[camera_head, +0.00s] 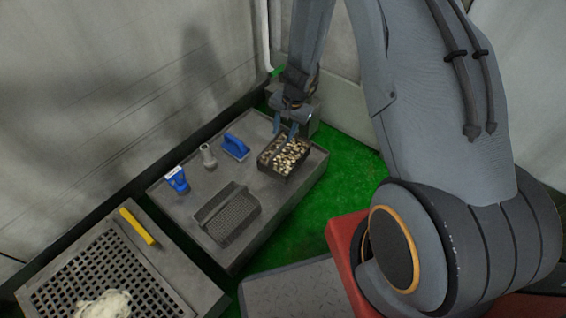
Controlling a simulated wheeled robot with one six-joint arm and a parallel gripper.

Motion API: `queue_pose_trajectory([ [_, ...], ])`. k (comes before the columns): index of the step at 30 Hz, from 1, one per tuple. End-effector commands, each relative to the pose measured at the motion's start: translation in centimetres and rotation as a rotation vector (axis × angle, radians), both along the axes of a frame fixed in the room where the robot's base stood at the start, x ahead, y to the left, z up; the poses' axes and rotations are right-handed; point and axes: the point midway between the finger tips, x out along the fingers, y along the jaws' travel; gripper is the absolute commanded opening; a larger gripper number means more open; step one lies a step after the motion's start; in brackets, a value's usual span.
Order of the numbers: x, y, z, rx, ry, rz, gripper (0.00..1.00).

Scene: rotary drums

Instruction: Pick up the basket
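The basket (276,168) is a small dark box filled with pale, pebble-like pieces. It sits at the right end of a grey table (225,249). My gripper (286,130) points down over the basket's back edge, with its bluish fingers at or just above the rim. Two fingers show with a small gap between them. Whether they touch the basket or have its wall between them is too small to tell.
On the same table are a dark ridged tray (229,213), a blue-handled tool (235,146), a grey nozzle-like piece (208,156) and a blue item (177,179). A grated stand (187,290) with a yellow handle (138,227) is at lower left. Walls close off the back.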

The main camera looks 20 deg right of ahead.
Motion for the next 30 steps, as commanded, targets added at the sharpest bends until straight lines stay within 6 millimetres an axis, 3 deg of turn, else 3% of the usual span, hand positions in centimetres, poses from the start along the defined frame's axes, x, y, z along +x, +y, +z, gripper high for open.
queue_pose_trajectory([
  [1,0.7,-0.2,-3.0,-0.001,0.005,-0.025,0.36],
  [6,1.6,-0.8,-7.1,-0.006,0.008,-0.08,0.36],
  [20,2.4,-0.5,-11.2,-0.008,0.007,-0.096,0.36],
  [30,3.5,0.3,-15.4,-0.008,0.009,-0.097,0.36],
])
